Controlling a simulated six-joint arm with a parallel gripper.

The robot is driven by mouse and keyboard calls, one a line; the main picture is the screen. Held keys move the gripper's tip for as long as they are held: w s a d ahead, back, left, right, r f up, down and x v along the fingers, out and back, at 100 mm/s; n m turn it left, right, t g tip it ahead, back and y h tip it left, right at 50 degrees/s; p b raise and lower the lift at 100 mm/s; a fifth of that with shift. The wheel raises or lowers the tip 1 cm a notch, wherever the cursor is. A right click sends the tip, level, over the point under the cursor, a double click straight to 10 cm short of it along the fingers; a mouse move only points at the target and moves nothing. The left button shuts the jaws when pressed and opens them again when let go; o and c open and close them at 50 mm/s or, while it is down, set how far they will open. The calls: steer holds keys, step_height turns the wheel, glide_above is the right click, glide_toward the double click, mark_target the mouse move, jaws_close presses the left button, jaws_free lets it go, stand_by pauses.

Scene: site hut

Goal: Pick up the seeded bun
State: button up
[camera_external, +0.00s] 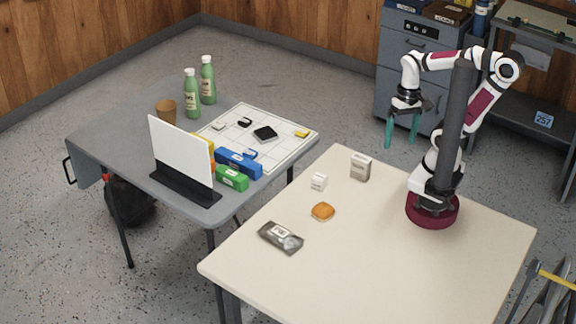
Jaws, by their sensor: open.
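The seeded bun (322,211) is a small golden-orange bun lying on the cream table (420,285), left of the table's middle. My gripper (402,131) has teal fingers pointing down, apart and empty. In the picture it hangs above and to the right of the bun, well clear of it and of the tabletop. The bun's seeds are too small to make out.
A dark packet (281,237) lies left of the bun. A small white box (319,181) and a taller grey-white carton (361,167) stand behind it. The table's front and right are clear. A grey table (100,135) with bottles (192,95) stands to the left.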

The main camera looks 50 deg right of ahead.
stand_by(0.3)
steer(key=m+t+h, duration=0.4)
steer(key=m+t, duration=1)
steer(key=m, duration=1.8)
glide_toward(328, 210)
steer(key=shift+g, duration=0.3)
steer(key=x, duration=0.6)
steer(key=shift+w+r, duration=0.2)
steer(key=shift+w, duration=0.1)
steer(key=x, duration=0.6)
steer(key=shift+s+f, duration=0.1)
steer(key=c, duration=1.4)
